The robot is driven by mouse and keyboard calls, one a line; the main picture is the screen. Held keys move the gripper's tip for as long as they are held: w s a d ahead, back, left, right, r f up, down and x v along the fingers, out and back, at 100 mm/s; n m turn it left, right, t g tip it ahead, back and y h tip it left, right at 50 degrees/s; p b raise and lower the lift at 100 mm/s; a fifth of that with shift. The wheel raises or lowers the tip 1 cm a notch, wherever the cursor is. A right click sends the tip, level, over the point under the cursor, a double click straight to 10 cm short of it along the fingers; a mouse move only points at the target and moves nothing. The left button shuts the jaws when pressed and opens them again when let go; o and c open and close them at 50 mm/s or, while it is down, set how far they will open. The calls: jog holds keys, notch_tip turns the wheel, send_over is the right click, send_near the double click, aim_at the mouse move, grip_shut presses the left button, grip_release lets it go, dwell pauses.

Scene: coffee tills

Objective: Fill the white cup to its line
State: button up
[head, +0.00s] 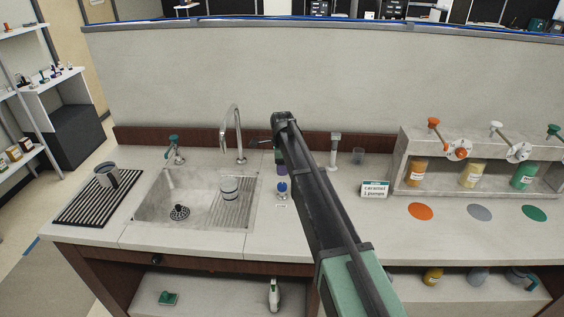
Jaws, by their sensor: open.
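A white cup (229,189) with dark bands around it stands upright on the ribbed rack (240,214) in the right part of the sink (150,205). A curved metal faucet (237,125) rises behind the sink, with its spout end above the cup. A teal-topped tap (174,148) stands at the back left of the sink. My gripper (258,143) is small and partly hidden by my arm; it is open, right of the faucet and apart from the cup. The level inside the cup is too small to tell.
A grey cup (107,175) sits on a black slatted mat (82,206) at left. A small purple-and-blue item (282,188) stands close right of the sink. A dispenser shelf (398,165) with coloured jars and a sign reading "caramel" (375,189) are at right. My arm crosses the middle counter.

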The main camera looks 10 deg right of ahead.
aim_at(282, 184)
jog(key=shift+s+m, duration=0.1)
jog(key=shift+m, duration=0.7)
notch_tip(282, 184, down, 10)
jog(key=b, duration=0.9)
jog(key=shift+r+b, duration=0.2)
jog(key=shift+b, duration=0.1)
jog(key=shift+r, duration=0.25)
jog(key=shift+c, duration=0.7)
jog(key=shift+p, duration=0.3)
jog(key=c, duration=0.4)
